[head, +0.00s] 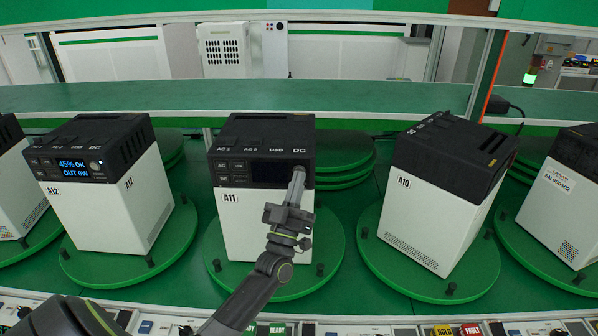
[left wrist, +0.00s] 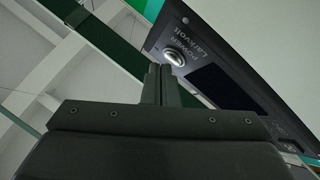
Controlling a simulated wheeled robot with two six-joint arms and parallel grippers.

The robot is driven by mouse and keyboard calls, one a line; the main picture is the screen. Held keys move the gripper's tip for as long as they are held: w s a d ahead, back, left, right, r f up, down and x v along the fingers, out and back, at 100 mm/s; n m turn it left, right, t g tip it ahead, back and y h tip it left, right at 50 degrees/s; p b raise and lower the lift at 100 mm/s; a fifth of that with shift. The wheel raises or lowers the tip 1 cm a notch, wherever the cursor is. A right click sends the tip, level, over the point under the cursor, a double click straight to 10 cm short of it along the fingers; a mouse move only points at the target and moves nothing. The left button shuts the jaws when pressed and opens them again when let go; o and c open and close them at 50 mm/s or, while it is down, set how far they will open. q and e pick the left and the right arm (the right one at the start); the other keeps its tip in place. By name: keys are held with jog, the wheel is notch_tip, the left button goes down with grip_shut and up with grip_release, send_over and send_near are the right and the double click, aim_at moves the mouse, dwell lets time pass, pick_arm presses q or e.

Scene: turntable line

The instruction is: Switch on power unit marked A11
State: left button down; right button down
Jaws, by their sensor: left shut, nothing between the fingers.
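The power unit marked A11 (head: 240,225) stands upright on a green turntable disc (head: 325,265) in the middle of the head view. It has a white body, a black top and a dark, blank display (head: 269,172). My left gripper (head: 298,172) is shut and empty, with its tips in front of the right end of the black front panel, hiding that part. In the left wrist view, the closed fingers (left wrist: 160,72) are close beside the silver power button (left wrist: 175,57), under the word POWER. I cannot tell whether they touch it. My right gripper is not in view.
Unit A12 (head: 100,215), with a lit display reading 45% OK, OUT 0W, stands to the left. Unit A10 (head: 430,215) stands turned to the right, with another unit (head: 560,200) beyond. A green shelf (head: 300,97) runs behind; labelled panels (head: 365,330) line the front edge.

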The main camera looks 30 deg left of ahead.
pick_arm(q)
jog(key=shift+w+a, duration=0.2)
jog(key=shift+w, duration=0.1)
dwell(0.4)
jog(key=shift+s+d, duration=0.45)
jog(key=shift+s, duration=0.2)
dwell(0.3)
jog(key=s+d, duration=0.1)
jog(key=s+p, duration=0.1)
jog(key=s+d, duration=0.1)
jog(key=s, duration=0.1)
jog(key=shift+s+d, duration=0.1)
jog(key=shift+d, duration=0.2)
dwell(0.7)
